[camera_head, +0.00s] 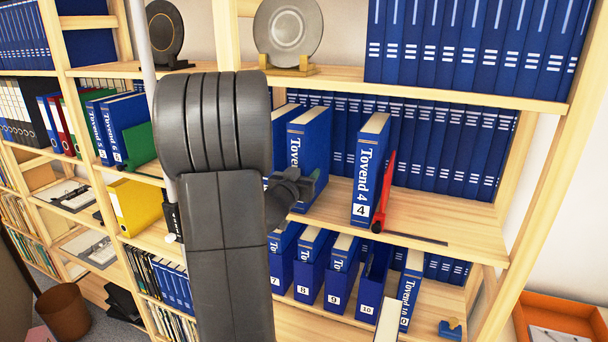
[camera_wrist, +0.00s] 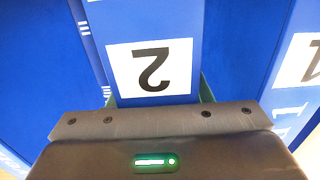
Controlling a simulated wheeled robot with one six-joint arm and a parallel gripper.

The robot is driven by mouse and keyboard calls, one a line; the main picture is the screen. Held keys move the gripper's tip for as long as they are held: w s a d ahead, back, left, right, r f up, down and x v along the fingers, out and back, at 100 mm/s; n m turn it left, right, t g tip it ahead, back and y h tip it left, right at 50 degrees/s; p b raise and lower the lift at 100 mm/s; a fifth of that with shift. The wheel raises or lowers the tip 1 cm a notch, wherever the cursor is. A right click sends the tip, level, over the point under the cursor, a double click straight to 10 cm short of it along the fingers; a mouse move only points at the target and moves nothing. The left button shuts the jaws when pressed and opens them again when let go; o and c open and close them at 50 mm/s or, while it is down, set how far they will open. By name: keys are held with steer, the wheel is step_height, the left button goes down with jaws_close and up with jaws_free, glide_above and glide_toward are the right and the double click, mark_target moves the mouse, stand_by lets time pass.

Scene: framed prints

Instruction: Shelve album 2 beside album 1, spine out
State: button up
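Album 2 is a blue binder (camera_head: 310,150) standing upright on the middle shelf in the head view. Its white label with an upside-down 2 (camera_wrist: 152,66) faces the wrist camera. My gripper (camera_head: 296,186) is at its spine, with a greenish finger on each side (camera_wrist: 158,98), closed against it as far as I can see. Another blue album (camera_head: 281,125) stands just left of it, partly hidden by my arm. In the wrist view that neighbour is at the right edge (camera_wrist: 303,60), its label cut off, so I cannot read its number surely. A blue strip separates the two spines.
Album 4 (camera_head: 370,165) stands to the right with a red bookend (camera_head: 384,190) against it. Clear shelf lies between it and album 2. A row of blue binders (camera_head: 455,150) lines the back. Boxed albums (camera_head: 340,280) fill the shelf below. A plate (camera_head: 288,30) stands above.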

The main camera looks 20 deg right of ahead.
steer(key=o, duration=0.4)
steer(key=shift+o, duration=0.2)
steer(key=shift+f, duration=0.1)
steer(key=b+v, duration=0.2)
steer(key=v, duration=1.2)
steer(key=shift+w+d, duration=0.1)
steer(key=p+x, duration=0.2)
steer(key=x, duration=1.2)
steer(key=shift+s+r+p, duration=0.25)
steer(key=shift+r+p, duration=0.3)
steer(key=shift+r, duration=0.25)
